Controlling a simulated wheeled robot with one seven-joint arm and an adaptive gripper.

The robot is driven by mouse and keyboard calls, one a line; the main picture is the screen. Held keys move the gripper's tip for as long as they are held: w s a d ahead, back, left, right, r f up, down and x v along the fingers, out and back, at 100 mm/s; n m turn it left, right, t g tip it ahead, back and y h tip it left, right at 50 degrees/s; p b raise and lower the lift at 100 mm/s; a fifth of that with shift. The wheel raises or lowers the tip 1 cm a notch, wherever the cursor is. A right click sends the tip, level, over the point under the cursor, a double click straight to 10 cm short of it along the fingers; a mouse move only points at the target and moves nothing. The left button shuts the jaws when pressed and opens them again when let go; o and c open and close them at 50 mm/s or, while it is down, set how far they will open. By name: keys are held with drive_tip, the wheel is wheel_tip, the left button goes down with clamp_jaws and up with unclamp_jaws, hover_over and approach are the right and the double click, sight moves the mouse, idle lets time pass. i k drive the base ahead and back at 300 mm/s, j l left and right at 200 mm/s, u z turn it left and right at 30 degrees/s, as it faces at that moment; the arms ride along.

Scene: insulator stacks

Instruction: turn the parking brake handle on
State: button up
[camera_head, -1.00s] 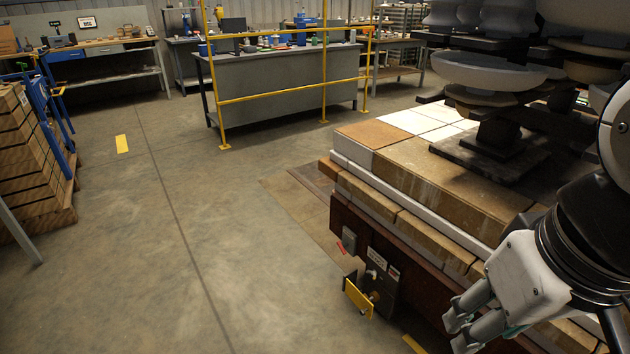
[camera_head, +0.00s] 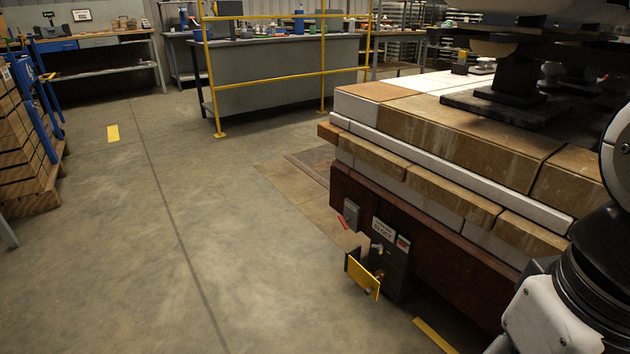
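Two control fittings sit on the dark red side of the kiln car, below its brick deck. One is a small grey box with a short red lever (camera_head: 342,222) slanting down from it. The other is a larger dark grey box (camera_head: 396,262) with a white label, a small red marking and a yellow plate-like handle (camera_head: 363,279) at its lower left. The label is too small to read surely, so I cannot tell which is the parking brake handle. My gripper (camera_head: 502,346) is at the bottom right, right of and apart from both; its fingers are mostly cut off by the frame edge.
The brick deck (camera_head: 450,182) overhangs the fittings and carries insulator stacks (camera_head: 516,78) at upper right. Grey floor lies open to the left. A yellow railing (camera_head: 268,87) and grey workbench (camera_head: 285,75) stand behind. A wooden stack with blue frame (camera_head: 45,120) is at far left.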

sight(344, 222)
drive_tip(key=i+j+u, duration=0.25)
drive_tip(key=j, duration=0.2)
drive_tip(key=i+j+u, duration=0.25)
drive_tip(key=i+j+z, duration=0.4)
drive_tip(key=i, duration=0.25)
drive_tip(key=i+j+z, duration=0.35)
drive_tip(key=i+j, duration=0.2)
drive_tip(key=i, duration=0.05)
